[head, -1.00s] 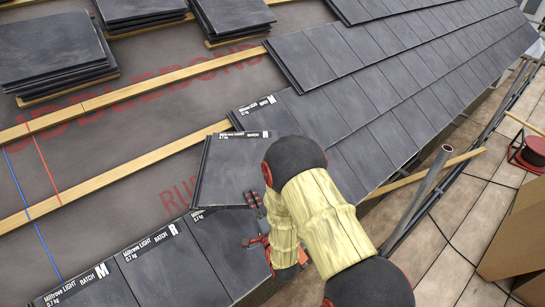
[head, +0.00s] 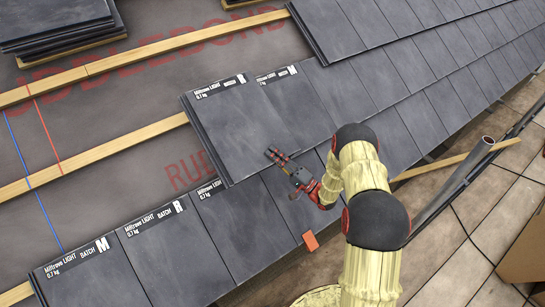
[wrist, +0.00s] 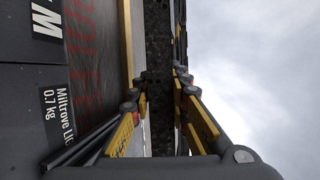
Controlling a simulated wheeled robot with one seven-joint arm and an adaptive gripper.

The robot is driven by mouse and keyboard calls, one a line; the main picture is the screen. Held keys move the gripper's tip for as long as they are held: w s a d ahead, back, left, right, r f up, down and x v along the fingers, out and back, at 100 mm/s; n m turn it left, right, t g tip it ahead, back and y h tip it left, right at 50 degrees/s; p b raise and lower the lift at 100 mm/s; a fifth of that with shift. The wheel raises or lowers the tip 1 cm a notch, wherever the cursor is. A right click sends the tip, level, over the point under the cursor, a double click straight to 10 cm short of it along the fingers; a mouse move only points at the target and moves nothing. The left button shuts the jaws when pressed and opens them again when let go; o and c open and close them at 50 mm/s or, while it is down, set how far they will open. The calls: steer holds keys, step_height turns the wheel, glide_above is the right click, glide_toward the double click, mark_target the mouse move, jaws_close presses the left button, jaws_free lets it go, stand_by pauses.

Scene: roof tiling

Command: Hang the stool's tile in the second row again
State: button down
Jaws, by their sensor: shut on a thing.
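The held dark grey tile (head: 235,135) has a white label along its top edge. It is at the left end of the second row, beside the end tile (head: 290,97), with its upper edge near the wooden batten (head: 110,150). Its lower part overlaps the first-row tiles in the picture. I cannot tell whether it rests on the batten or is slightly above it. My gripper (head: 283,160) is shut on its lower edge. In the wrist view, the yellow-marked fingers (wrist: 158,125) stand on both sides of the dark tile edge (wrist: 158,60).
First-row tiles (head: 75,285) marked M and R lie along the eave at lower left. Stacked tiles (head: 60,22) sit upper left. Bare underlay with red and blue lines lies left of the held tile. An orange piece (head: 311,241) is by the eave. A grey pipe (head: 450,205) runs at right.

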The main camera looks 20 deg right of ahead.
steer(key=shift+w+a+f+b, duration=0.25)
steer(key=shift+w+f+b, duration=0.45)
steer(key=shift+f+b, duration=0.3)
steer(key=shift+w+a+f+b, duration=0.2)
steer(key=shift+w+f+b, duration=0.5)
steer(key=shift+f+b, duration=0.3)
steer(key=shift+w+a+f+b, duration=0.25)
steer(key=shift+w+f+b, duration=0.45)
steer(key=shift+f+b, duration=0.3)
steer(key=shift+s, duration=0.1)
steer(key=shift+f, duration=0.15)
stand_by(1.3)
steer(key=c, duration=1.6)
jaws_free()
steer(key=shift+f, duration=0.1)
steer(key=shift+s+f, duration=0.1)
steer(key=shift+f, duration=0.05)
steer(key=shift+b+v, duration=0.45)
steer(key=shift+v, duration=3.3)
steer(key=shift+d+r, duration=0.1)
steer(key=shift+r, duration=0.15)
